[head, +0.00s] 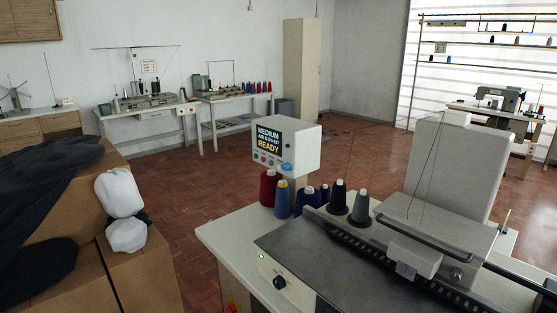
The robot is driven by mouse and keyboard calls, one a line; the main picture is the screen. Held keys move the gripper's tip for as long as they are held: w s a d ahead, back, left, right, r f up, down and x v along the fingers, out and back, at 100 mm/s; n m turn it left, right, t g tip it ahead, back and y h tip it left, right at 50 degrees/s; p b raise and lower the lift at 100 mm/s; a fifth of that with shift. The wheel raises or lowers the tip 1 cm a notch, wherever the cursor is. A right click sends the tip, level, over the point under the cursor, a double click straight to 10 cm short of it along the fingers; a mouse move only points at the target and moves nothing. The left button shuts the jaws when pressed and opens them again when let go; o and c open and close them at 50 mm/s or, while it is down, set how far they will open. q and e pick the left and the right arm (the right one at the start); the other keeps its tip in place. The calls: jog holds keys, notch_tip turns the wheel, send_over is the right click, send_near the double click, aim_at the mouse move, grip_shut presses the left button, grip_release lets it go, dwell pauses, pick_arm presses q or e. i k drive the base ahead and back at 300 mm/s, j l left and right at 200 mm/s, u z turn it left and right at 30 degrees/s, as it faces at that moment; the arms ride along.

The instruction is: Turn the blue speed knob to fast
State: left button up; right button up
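The blue speed knob (287,167) is at the lower right of the front face of a white control box (300,146). Several small coloured buttons (266,158) sit below the screen. The knob's pointer is too small to read. Neither of my grippers is in view.
Several thread cones (268,188) stand on the white table (222,232) below the box. A black knob (279,282) is on the machine's front. Cardboard boxes (150,278) with dark cloth (45,185) and white bundles (119,193) are at left. Open floor (190,200) lies between.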

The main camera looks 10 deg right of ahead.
aim_at(287, 166)
jog(key=i+j+z, duration=0.2)
jog(key=i+j, duration=0.2)
jog(key=j, duration=0.2)
jog(key=i+j+z, duration=0.1)
jog(key=j, duration=0.25)
jog(key=i+j+z, duration=0.1)
jog(key=i+j, duration=0.15)
jog(key=i+j+z, duration=0.1)
jog(key=j, duration=0.35)
jog(key=i+j, duration=0.2)
jog(key=j, duration=0.15)
jog(key=i+j+z, duration=0.15)
jog(key=j, duration=0.2)
jog(key=i+j+z, duration=0.1)
jog(key=j, duration=0.3)
jog(key=i+j, duration=0.1)
jog(key=j, duration=0.4)
